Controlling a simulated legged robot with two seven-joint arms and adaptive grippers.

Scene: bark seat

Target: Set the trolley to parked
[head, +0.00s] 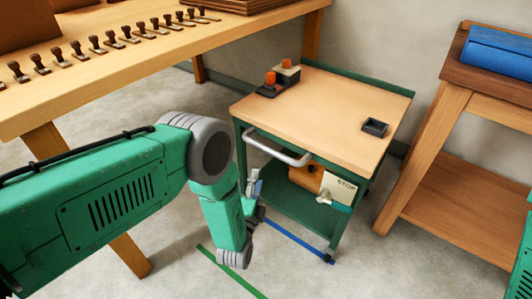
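The trolley (345,115) stands in the middle of the head view. It has a wooden top, a green metal frame and a silver bar handle (278,150) at its front. A card reading STOP (338,188) shows on its front below the top, near an orange-brown block (305,180). My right gripper is out of view.
A blue floor line (298,240) and a green one (230,272) lie near the trolley. A workbench (110,80) with a row of stamp-like tools is at left. A wooden stand (460,170) with a blue roll is at right. Orange-topped items (279,78) sit on the trolley.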

